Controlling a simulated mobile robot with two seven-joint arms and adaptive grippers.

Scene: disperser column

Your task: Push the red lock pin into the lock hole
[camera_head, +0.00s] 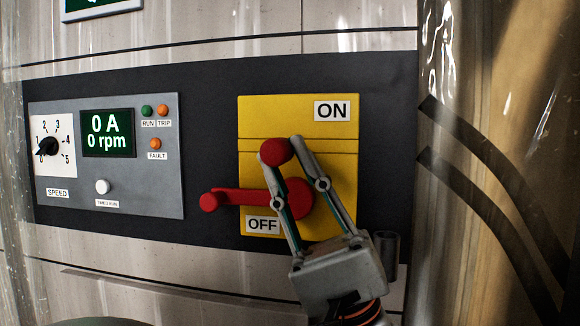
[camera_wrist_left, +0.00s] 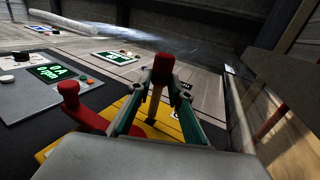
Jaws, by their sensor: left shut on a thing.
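The red lock pin (camera_head: 275,152) shows as a round red head between the fingertips of my left gripper (camera_head: 280,148), which is shut on it in front of the yellow switch plate (camera_head: 257,118). In the left wrist view the red pin (camera_wrist_left: 163,68) stands up between the fingertips (camera_wrist_left: 160,82), with a thin brownish shaft below it. A red switch handle (camera_head: 240,197) points left, just above the OFF label (camera_head: 262,225). The lock hole cannot be made out, and I cannot tell whether the pin's tip touches the plate. My right gripper is in neither view.
A grey control panel (camera_head: 170,190) with a speed dial (camera_head: 48,147) and a display reading 0 A, 0 rpm (camera_head: 107,134) is at left. The ON label (camera_head: 332,111) is at the plate's top. A dark cylindrical holder (camera_head: 387,247) is right of my gripper.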

